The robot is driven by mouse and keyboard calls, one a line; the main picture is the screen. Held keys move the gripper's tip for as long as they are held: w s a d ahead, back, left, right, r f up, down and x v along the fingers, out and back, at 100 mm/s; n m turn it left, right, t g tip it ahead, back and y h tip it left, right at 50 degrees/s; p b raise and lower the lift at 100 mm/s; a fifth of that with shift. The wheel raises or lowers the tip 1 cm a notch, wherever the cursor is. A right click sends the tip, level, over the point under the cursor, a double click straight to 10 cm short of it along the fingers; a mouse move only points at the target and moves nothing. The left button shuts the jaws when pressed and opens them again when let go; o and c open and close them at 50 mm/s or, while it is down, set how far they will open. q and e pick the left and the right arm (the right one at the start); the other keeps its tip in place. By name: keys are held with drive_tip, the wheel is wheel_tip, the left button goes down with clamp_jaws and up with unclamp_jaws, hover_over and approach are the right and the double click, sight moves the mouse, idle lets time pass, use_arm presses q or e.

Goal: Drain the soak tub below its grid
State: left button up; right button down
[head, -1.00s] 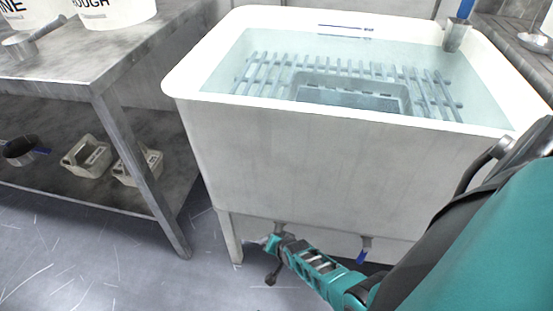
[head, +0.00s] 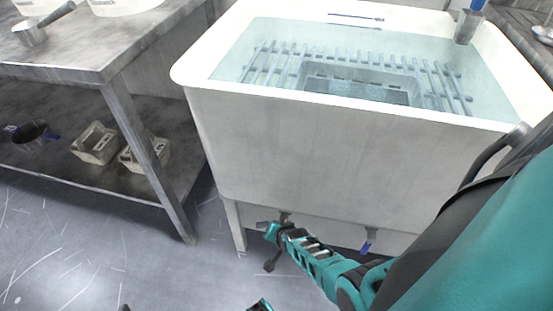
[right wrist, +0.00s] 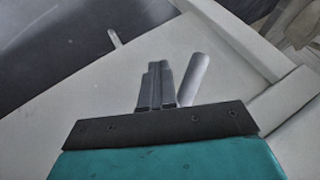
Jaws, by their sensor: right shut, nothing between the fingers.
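The white soak tub (head: 330,150) stands in the middle of the head view, filled with clear water. A grey slatted grid (head: 275,65) lies under the water, with a rectangular grey tray (head: 355,85) at its middle. Two drain fittings hang below the tub. The right one has a blue handle (head: 367,246); the left one (head: 285,217) is mostly hidden by my right gripper (head: 264,227). In the right wrist view the right gripper's fingers (right wrist: 157,85) are shut and empty, close beside a pale pipe (right wrist: 195,77). I cannot tell whether they touch it.
A metal table (head: 85,55) with a lower shelf stands at the left, with a metal dipper (head: 30,36) on top. Two small caddies (head: 96,143) and a dark pan (head: 34,135) sit on the shelf. A metal cup (head: 467,25) is at the tub's back right rim.

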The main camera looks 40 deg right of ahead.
use_arm(q)
drive_tip(key=shift+a+f, duration=0.1)
drive_tip(key=shift+f, duration=0.05)
use_arm(e)
drive_tip(key=shift+w+a+r, duration=0.1)
drive_tip(key=shift+w+r, duration=0.05)
drive_tip(key=shift+w, duration=0.15)
use_arm(q)
drive_tip(key=shift+w+d+f+b, duration=0.15)
drive_tip(key=shift+d+f+b, duration=0.3)
drive_tip(key=shift+b, duration=0.75)
use_arm(e)
drive_tip(key=shift+w+a+r+m+t+y, duration=0.25)
drive_tip(key=shift+m+t+y, duration=0.25)
drive_tip(key=shift+t, duration=0.4)
use_arm(q)
drive_tip(key=shift+w+h+b, duration=0.15)
drive_tip(key=shift+h+b, duration=0.15)
drive_tip(key=shift+b, duration=0.05)
use_arm(e)
drive_tip(key=shift+w+r+t+y, duration=0.15)
drive_tip(key=shift+r+t+y, duration=0.05)
drive_tip(key=shift+t+y, duration=0.1)
